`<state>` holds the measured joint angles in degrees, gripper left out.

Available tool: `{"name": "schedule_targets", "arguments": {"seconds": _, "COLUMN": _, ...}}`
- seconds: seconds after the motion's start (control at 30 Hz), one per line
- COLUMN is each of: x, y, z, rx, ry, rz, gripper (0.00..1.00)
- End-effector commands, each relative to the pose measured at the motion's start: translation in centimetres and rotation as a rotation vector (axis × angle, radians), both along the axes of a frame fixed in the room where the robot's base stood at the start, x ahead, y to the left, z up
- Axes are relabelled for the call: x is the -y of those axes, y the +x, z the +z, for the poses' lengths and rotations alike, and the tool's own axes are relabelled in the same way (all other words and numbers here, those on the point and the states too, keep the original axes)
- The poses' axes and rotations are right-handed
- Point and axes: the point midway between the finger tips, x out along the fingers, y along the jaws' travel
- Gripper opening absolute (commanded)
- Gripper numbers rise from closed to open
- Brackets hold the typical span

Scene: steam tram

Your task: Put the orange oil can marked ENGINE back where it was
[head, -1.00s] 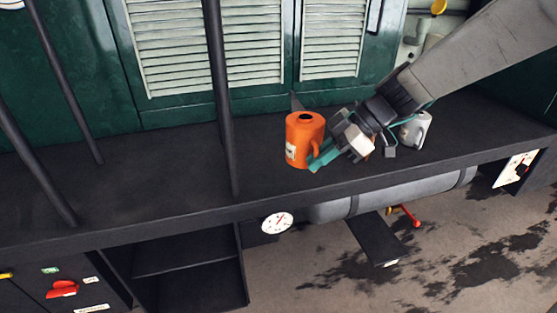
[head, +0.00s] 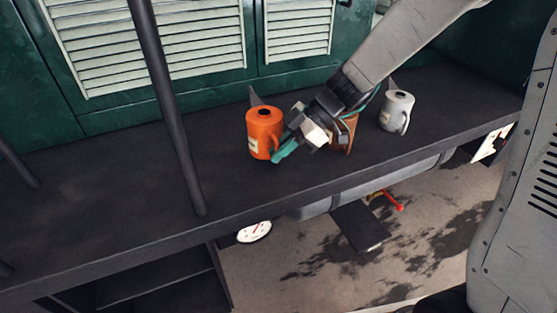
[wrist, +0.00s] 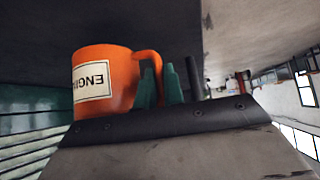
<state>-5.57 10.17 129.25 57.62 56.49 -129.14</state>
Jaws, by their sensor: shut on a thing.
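The orange oil can (head: 264,134) is upright at the dark running board, beside the green louvred side. Whether its base touches the board is hard to tell. In the wrist view the can (wrist: 118,72) shows upside down, with a white label reading ENGINE. My gripper (head: 283,150) comes from the right and is shut on the can's handle; its teal fingers (wrist: 160,85) show around the handle in the wrist view.
A brown can (head: 343,134) stands just right of my gripper, partly hidden by it. A grey can (head: 396,111) stands farther right. A dark upright post (head: 172,105) rises left of the orange can.

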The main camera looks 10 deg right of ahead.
Motion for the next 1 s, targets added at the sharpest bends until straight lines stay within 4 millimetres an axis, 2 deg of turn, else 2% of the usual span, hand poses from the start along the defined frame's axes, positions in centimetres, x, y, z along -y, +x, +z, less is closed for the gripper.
{"name": "schedule_targets", "arguments": {"seconds": 0.27, "x": -0.1, "y": 0.0, "z": -3.4, "rx": -0.002, "ry": 0.0, "rz": 0.001, "gripper": 0.0}}
{"name": "schedule_targets", "arguments": {"seconds": 0.6, "x": -0.2, "y": -0.1, "z": -3.8, "rx": -0.001, "ry": 0.0, "rz": 0.004, "gripper": 0.0}}
{"name": "schedule_targets", "arguments": {"seconds": 0.63, "x": -0.2, "y": -0.1, "z": -3.8, "rx": -0.001, "ry": -0.001, "rz": 0.004, "gripper": 0.15}}
{"name": "schedule_targets", "arguments": {"seconds": 0.7, "x": -0.2, "y": -0.1, "z": -3.8, "rx": -0.001, "ry": 0.0, "rz": 0.004, "gripper": 0.31}}
{"name": "schedule_targets", "arguments": {"seconds": 1.0, "x": -0.3, "y": -0.1, "z": -3.5, "rx": 0.001, "ry": 0.0, "rz": 0.004, "gripper": 0.31}}
